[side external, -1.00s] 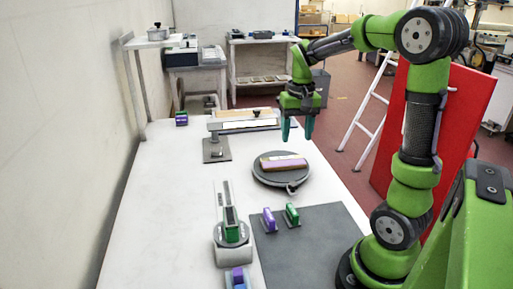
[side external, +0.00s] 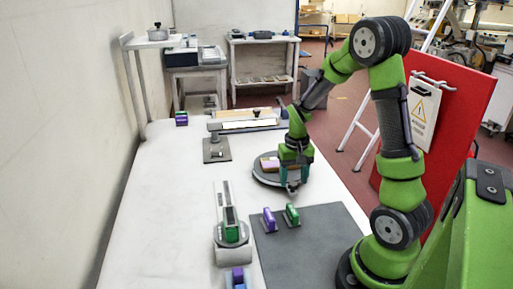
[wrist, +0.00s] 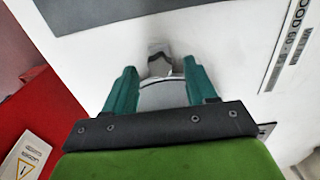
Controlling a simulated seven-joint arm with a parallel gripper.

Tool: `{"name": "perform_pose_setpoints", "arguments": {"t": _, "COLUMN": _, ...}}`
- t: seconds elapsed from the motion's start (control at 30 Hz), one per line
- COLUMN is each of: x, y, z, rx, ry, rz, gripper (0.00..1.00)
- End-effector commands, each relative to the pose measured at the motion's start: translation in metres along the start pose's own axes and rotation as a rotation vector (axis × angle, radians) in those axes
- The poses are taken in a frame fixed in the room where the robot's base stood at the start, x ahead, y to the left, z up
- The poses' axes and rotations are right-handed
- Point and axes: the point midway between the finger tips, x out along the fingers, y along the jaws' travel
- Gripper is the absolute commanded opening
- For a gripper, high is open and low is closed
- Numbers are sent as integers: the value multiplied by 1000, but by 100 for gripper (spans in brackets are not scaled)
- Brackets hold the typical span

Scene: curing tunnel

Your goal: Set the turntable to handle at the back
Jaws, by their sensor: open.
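The turntable (side external: 262,177) is a dark round disc on the white table, partly hidden behind my gripper. A long block (side external: 268,164) lies on top, partly hidden too. The turntable's small handle (side external: 292,191) is on the near side, facing the side camera. My gripper (side external: 292,183) is low at that near edge, pointing down, its fingers around or just above the handle. In the wrist view the open fingers (wrist: 160,67) stand either side of the turntable's curved rim (wrist: 165,95), with the grey handle (wrist: 158,62) between their tips. I cannot tell whether they touch it.
A grey mat (side external: 310,245) with a purple block (side external: 269,220) and a green block (side external: 292,214) lies nearer the camera. A slide-like fixture (side external: 231,232) stands left of it, and a grey post stand (side external: 216,150) left of the turntable.

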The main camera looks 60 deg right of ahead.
Motion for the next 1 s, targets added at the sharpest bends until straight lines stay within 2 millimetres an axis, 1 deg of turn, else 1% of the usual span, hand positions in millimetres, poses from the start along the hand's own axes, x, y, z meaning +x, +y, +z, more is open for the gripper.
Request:
{"name": "perform_pose_setpoints", "arguments": {"t": 0.03, "x": 5, "y": 0, "z": 0, "rx": 0, "ry": -2, "rz": 1, "gripper": 56}}
{"name": "perform_pose_setpoints", "arguments": {"t": 0.13, "x": 11, "y": 0, "z": 0, "rx": 0, "ry": 0, "rz": 0, "gripper": 56}}
{"name": "perform_pose_setpoints", "arguments": {"t": 0.43, "x": 13, "y": 0, "z": 0, "rx": 1, "ry": 1, "rz": 0, "gripper": 56}}
{"name": "perform_pose_setpoints", "arguments": {"t": 0.47, "x": 13, "y": 0, "z": 0, "rx": 0, "ry": 1, "rz": 0, "gripper": 53}}
{"name": "perform_pose_setpoints", "arguments": {"t": 0.8, "x": 12, "y": 0, "z": 0, "rx": 0, "ry": 1, "rz": 0, "gripper": 1}}
{"name": "perform_pose_setpoints", "arguments": {"t": 0.83, "x": 12, "y": 0, "z": 0, "rx": 0, "ry": 1, "rz": 0, "gripper": 0}}
{"name": "perform_pose_setpoints", "arguments": {"t": 1.0, "x": 12, "y": 0, "z": 0, "rx": 0, "ry": 1, "rz": 0, "gripper": 0}}
